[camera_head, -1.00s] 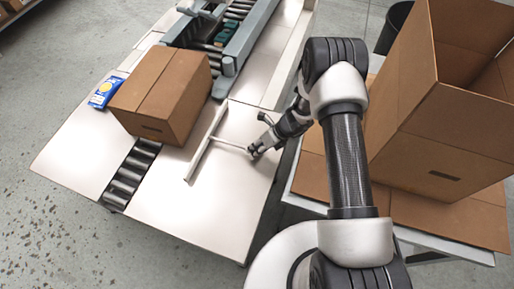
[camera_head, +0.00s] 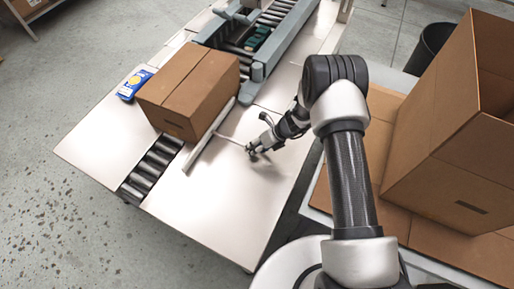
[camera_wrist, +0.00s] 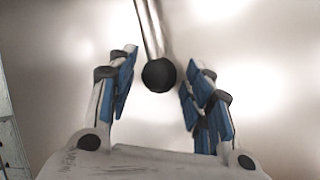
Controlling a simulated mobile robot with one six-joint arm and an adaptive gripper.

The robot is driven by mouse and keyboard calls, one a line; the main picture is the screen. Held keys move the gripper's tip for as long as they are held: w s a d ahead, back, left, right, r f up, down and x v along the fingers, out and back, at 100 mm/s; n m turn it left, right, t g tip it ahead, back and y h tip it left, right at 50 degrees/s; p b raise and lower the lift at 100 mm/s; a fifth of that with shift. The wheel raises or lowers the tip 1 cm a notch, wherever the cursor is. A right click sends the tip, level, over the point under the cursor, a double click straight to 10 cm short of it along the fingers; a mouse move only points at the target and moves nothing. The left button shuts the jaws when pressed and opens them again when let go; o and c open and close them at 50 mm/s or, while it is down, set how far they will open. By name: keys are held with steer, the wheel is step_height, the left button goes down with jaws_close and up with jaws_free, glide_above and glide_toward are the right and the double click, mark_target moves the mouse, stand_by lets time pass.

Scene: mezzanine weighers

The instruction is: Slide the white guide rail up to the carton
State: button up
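The closed brown carton (camera_head: 190,92) sits across the roller track on the metal table. The white guide rail (camera_head: 208,138) stands just right of it, roughly along its side. I cannot tell whether they touch. A thin rod (camera_head: 232,141) runs from the rail to my gripper (camera_head: 251,153), low over the table. In the wrist view, the rod (camera_wrist: 149,28) ends in a black knob (camera_wrist: 159,75). The knob lies between the fingers of my gripper (camera_wrist: 158,82), with small visible gaps on both sides. The gripper looks open.
The grey conveyor machine (camera_head: 270,50) stands behind. A large open cardboard box (camera_head: 455,150) stands on the right, with a dark bin (camera_head: 431,48) behind it. Bare metal table (camera_head: 215,205) lies in front of the rail.

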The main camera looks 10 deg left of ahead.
stand_by(0.3)
steer(key=v, duration=1.2)
steer(key=s+d+r+n+h, duration=0.1)
steer(key=s+r+n, duration=0.2)
steer(key=r+n, duration=0.35)
steer(key=s+d+r+n+t, duration=0.1)
steer(key=s+d+r+n, duration=0.15)
steer(key=r, duration=0.75)
steer(key=s+r+n+h, duration=0.1)
steer(key=s+r+n, duration=0.2)
steer(key=r+n, duration=0.35)
steer(key=s+d+r+n+t+h, duration=0.1)
steer(key=s+d+r+n+h, duration=0.1)
steer(key=s+d+r+n, duration=0.3)
steer(key=s+d+r+n+t+h, duration=0.2)
steer(key=s+d+r+n, duration=0.3)
steer(key=s, duration=0.9)
steer(key=r+n, duration=0.1)
steer(key=n, duration=0.2)
steer(key=shift+s+d, duration=0.25)
